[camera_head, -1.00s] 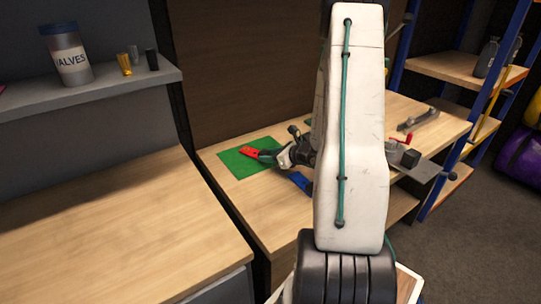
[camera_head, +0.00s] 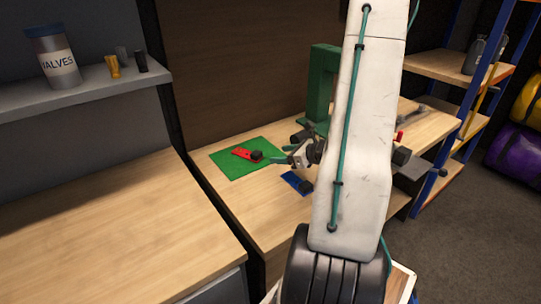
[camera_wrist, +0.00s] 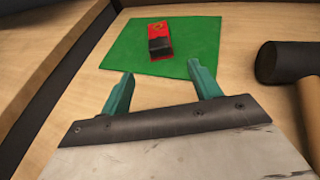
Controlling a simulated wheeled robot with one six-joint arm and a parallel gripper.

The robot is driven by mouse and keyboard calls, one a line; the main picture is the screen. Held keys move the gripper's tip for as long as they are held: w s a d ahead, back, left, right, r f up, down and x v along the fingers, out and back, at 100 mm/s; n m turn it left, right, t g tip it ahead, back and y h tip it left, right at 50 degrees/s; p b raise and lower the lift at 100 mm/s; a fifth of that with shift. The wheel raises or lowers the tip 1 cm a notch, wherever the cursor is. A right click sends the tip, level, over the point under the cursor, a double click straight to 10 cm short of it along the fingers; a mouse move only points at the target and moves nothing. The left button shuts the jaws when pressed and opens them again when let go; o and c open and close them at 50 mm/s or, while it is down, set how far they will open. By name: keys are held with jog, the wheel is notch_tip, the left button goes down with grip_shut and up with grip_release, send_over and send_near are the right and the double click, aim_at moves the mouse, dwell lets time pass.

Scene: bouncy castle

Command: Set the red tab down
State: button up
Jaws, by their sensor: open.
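The red tab (camera_head: 244,154) lies flat on the green mat (camera_head: 224,164) on the wooden bench, with a black block-like end. In the wrist view the red tab (camera_wrist: 158,34) lies on the upper part of the green mat (camera_wrist: 120,47), its black end toward me. My gripper (camera_head: 275,157) is at the right edge of the mat, apart from the tab. In the wrist view my gripper's (camera_wrist: 161,88) two green fingers are spread wide with nothing between them.
A blue piece (camera_head: 295,182) with a black end lies on the bench right of the mat. A black-headed mallet (camera_wrist: 287,62) lies at right in the wrist view. A green frame (camera_head: 320,85) stands behind. The left bench top (camera_head: 110,220) is clear.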

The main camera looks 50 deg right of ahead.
jog(key=shift+v, duration=1.15)
jog(key=shift+s+a+r, duration=0.1)
jog(key=shift+s+r, duration=0.05)
jog(key=shift+r, duration=0.1)
jog(key=w+a+r+n+g+y, duration=0.1)
jog(key=a+r+n+g+y, duration=0.2)
jog(key=a+n, duration=0.45)
jog(key=a+r+n+g+y, duration=0.2)
jog(key=a+r+n, duration=0.3)
jog(key=a, duration=0.5)
jog(key=w+a+r+n+g+y, duration=0.1)
jog(key=a+r+n+g+y, duration=0.15)
jog(key=a+r+n, duration=0.45)
jog(key=s+a+r+n+g+h, duration=0.2)
jog(key=s+a+n+h, duration=0.2)
jog(key=s+n, duration=0.3)
jog(key=s+a+r+n+g+h, duration=0.2)
jog(key=s+a+n+h, duration=0.3)
jog(key=s+n, duration=0.3)
jog(key=shift+s+a+r, duration=0.35)
jog(key=shift+a+r, duration=0.1)
